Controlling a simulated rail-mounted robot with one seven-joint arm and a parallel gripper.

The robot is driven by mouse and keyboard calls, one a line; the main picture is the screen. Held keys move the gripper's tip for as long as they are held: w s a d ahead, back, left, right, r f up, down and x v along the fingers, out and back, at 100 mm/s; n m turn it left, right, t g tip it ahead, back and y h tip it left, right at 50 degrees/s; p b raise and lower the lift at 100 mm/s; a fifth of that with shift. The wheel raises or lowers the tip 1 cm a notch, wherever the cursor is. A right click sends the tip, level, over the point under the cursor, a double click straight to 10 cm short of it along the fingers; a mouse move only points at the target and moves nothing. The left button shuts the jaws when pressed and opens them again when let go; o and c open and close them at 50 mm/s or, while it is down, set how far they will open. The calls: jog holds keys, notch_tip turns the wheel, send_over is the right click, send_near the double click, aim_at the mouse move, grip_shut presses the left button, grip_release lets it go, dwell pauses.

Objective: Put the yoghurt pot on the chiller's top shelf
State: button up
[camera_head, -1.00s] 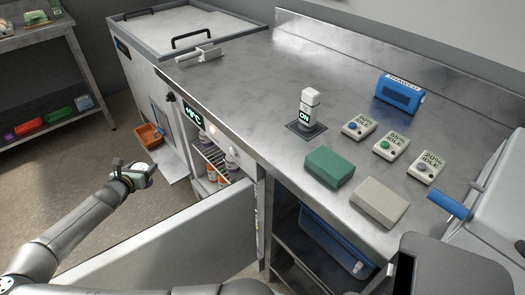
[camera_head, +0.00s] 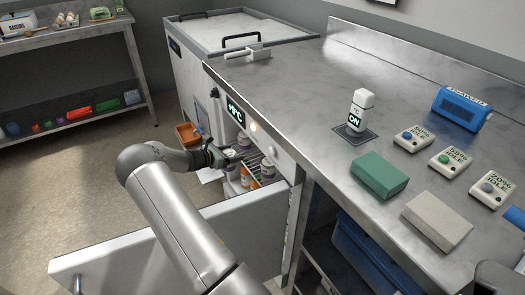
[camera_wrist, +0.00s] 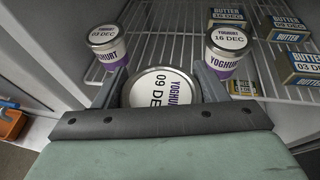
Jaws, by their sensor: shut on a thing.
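In the wrist view a yoghurt pot (camera_wrist: 162,92) with a white lid marked 09 DEC sits between the two fingers of my gripper (camera_wrist: 160,74), which is shut on it. In the head view my gripper (camera_head: 222,155) is at the opening of the chiller (camera_head: 236,109), whose door (camera_head: 130,255) stands open. In the wrist view a wire shelf (camera_wrist: 180,48) lies under and beyond the held pot. I cannot tell whether the pot touches it. The pot's lower part is hidden.
On the shelf, a 03 DEC yoghurt pot (camera_wrist: 106,45) stands left of the held pot and a 16 DEC pot (camera_wrist: 228,48) right. Several butter boxes (camera_wrist: 304,62) lie farther right. Bare wire shows between the two standing pots. An orange bin (camera_head: 187,133) is outside the chiller.

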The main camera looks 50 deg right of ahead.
jog(key=shift+r+x, duration=0.1)
jog(key=shift+x, duration=2.85)
jog(key=shift+r+x, duration=0.15)
jog(key=shift+x, duration=2.8)
jog(key=shift+w+d+b, duration=0.1)
jog(key=shift+b, duration=0.2)
jog(key=o, duration=1.2)
jog(key=v, duration=1.2)
jog(key=shift+p, duration=0.4)
